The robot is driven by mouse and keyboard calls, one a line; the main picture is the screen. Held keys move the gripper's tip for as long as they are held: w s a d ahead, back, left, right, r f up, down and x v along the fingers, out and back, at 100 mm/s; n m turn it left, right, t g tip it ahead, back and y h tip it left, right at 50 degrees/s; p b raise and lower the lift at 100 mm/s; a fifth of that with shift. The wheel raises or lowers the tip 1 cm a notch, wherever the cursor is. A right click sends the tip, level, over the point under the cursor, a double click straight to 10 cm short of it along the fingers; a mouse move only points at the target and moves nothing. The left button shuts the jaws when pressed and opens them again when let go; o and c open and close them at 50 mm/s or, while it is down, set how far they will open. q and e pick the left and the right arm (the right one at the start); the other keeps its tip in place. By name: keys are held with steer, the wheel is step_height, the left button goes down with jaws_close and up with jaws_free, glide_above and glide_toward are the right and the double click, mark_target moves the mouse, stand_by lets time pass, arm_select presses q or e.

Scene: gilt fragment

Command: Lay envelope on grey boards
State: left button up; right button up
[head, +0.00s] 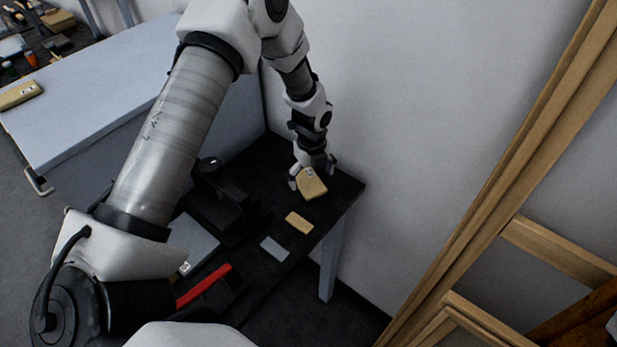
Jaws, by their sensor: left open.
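A tan, envelope-like packet (312,187) with a small pale label is at the far right end of the black table (345,188). My left gripper (312,174) is open right at this packet, its fingers at the packet's far side, with one fingertip on each side. Whether they touch it, I cannot tell. A smaller tan piece (299,222) lies nearer on the table. A flat light grey piece (274,249) lies nearer still; it may be the grey boards, but I cannot tell. My right gripper is not in view.
A black device (222,200) stands left of the pieces. A grey box (192,243) and a red bar (204,286) lie at the near left. A pale blue-grey cabinet (100,85) stands at the upper left, with a tan block (20,95) on it. Wooden frames (500,180) lean at the right.

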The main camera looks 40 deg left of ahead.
arm_select(q)
steer(key=shift+w+a+f, duration=0.1)
steer(key=shift+a+f, duration=0.1)
steer(key=shift+f, duration=0.35)
steer(key=shift+w+a+f, duration=0.1)
steer(key=shift+a+f, duration=0.05)
steer(key=shift+f, duration=0.4)
steer(key=shift+s+d+r, duration=0.1)
steer(key=shift+c, duration=0.4)
steer(key=shift+d, duration=0.15)
steer(key=c, duration=1)
steer(key=shift+r, duration=0.1)
steer(key=shift+c, duration=0.2)
